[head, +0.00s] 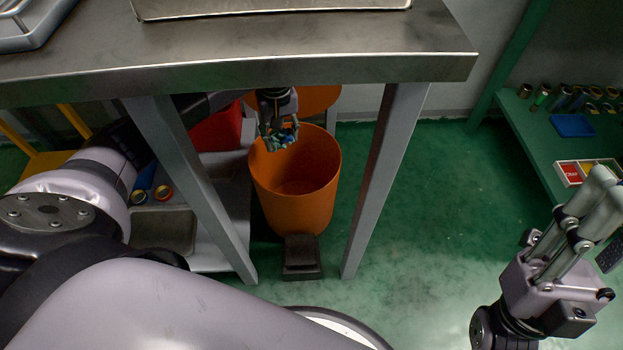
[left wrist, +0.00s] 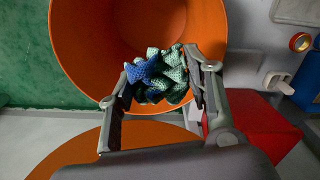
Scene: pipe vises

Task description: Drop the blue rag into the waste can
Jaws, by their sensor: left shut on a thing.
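The orange waste can (head: 297,210) stands under the metal bench with its mouth open; it also shows in the left wrist view (left wrist: 75,50). My left gripper (head: 279,138) is over the can's mouth, near its back left rim. It is shut on a crumpled knit rag (left wrist: 158,76), partly blue and partly pale green, which hangs between the fingers over the opening. The can's inside looks empty where it shows. My right gripper (head: 590,215) is at the lower right, away from the can; its finger gap is unclear.
The metal bench (head: 250,70) overhangs the can, with grey legs (head: 385,175) on both sides. The orange lid (head: 318,98) is raised behind the can, and a dark pedal (head: 301,258) is in front. A red container (head: 217,128) stands left. Green floor is free at right.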

